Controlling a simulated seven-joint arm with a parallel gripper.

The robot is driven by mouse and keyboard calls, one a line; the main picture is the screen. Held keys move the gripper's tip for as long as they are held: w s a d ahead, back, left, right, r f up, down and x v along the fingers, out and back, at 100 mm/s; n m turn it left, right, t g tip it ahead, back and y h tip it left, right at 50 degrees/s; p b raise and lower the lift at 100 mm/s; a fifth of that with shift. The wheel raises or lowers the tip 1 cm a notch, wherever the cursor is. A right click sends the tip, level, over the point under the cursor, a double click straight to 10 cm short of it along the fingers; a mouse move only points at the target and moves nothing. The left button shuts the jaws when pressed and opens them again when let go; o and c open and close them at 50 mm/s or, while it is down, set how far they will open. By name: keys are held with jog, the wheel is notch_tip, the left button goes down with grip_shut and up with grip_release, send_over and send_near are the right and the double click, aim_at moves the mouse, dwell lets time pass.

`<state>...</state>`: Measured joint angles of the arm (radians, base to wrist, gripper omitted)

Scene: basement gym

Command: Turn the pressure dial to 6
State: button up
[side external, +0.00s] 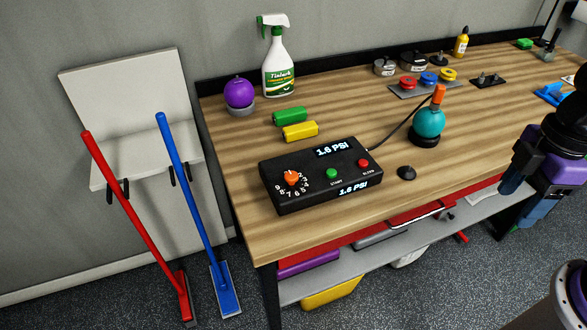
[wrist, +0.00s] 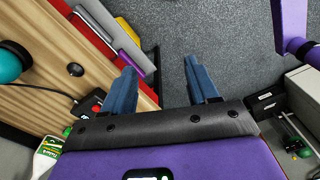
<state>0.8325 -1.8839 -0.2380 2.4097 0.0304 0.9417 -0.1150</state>
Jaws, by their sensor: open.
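The black pressure box (side external: 280,200) lies on the wooden workbench. Its orange dial (side external: 292,177) is at the box's left end, inside a ring of white numbers; its light mark seems to be near the top, short of the 2. Both displays read 1.6 PSI. A green start button (side external: 331,173) and a red button (side external: 364,163) are right of the dial. My gripper (side external: 511,183) is at the right, well away from the box, over the bench's front edge. In the wrist view my gripper (wrist: 160,78) is open and empty; the box's red-button corner (wrist: 94,104) shows, the dial is hidden.
A teal ball with an orange top (side external: 429,122) stands right of the box, with a cable and black knob (side external: 406,172) nearby. Green (side external: 290,116) and yellow (side external: 300,131) blocks lie behind the box. A spray bottle (side external: 278,65) stands at the back.

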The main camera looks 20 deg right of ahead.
jog(key=w+a+r+n, duration=0.2)
jog(key=w+a+r, duration=0.1)
jog(key=w+a, duration=0.65)
jog(key=n+g+y, duration=0.2)
jog(key=n+y, duration=0.2)
jog(key=n, duration=0.3)
send_over(292, 175)
jog(key=w+d, duration=0.3)
jog(key=d, duration=0.4)
jog(key=x, duration=1.7)
jog(key=shift+w+f, duration=0.1)
jog(key=shift+f, duration=0.15)
jog(key=c, duration=1)
